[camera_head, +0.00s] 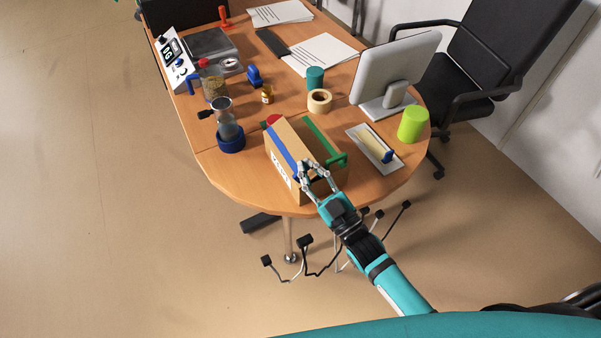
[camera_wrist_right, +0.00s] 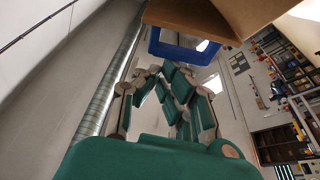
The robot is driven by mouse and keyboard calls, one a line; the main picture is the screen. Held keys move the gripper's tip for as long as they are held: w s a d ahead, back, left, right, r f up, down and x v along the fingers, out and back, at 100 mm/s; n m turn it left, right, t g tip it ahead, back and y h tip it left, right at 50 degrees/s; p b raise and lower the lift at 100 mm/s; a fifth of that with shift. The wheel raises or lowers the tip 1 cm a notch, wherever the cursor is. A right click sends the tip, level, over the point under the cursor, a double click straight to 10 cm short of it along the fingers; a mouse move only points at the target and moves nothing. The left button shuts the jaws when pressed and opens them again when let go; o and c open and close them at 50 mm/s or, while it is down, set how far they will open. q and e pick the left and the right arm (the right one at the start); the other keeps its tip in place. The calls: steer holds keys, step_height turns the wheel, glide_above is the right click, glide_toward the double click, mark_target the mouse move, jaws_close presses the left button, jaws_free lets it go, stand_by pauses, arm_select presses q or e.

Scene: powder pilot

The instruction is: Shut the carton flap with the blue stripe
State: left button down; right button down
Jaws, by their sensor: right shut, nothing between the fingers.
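The brown carton (camera_head: 279,159) stands near the rounded front end of the table. The flap with the blue stripe (camera_head: 281,144) is on its left side; I cannot tell its exact angle. A green stripe (camera_head: 320,138) runs along the right side. My right gripper (camera_head: 308,166) is shut and empty at the carton's near end, close to the blue stripe's near end; contact is unclear. In the right wrist view, the gripper (camera_wrist_right: 172,72) is just below a blue frame-like part (camera_wrist_right: 179,52) under the carton's brown board (camera_wrist_right: 190,14). My left gripper is out of view.
The wooden table (camera_head: 235,179) holds a blue-based glass grinder (camera_head: 229,136) left of the carton. A tray with a yellowish block (camera_head: 375,142) and a lime cup (camera_head: 412,124) are to the right. A tape roll (camera_head: 320,100) and monitor (camera_head: 395,68) are behind.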

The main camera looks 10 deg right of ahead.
steer(key=shift+w+d+f+m+t+h+b, duration=0.15)
steer(key=shift+d+m+h, duration=0.25)
steer(key=shift+m, duration=0.65)
steer(key=shift+w+d+f+m+t+h+b, duration=0.1)
steer(key=shift+d+f+m+t+h, duration=0.25)
steer(key=shift+m, duration=0.65)
steer(key=shift+w+d+f+m+t+h+b, duration=0.15)
steer(key=shift+d+m+h, duration=0.3)
steer(key=shift+m, duration=0.6)
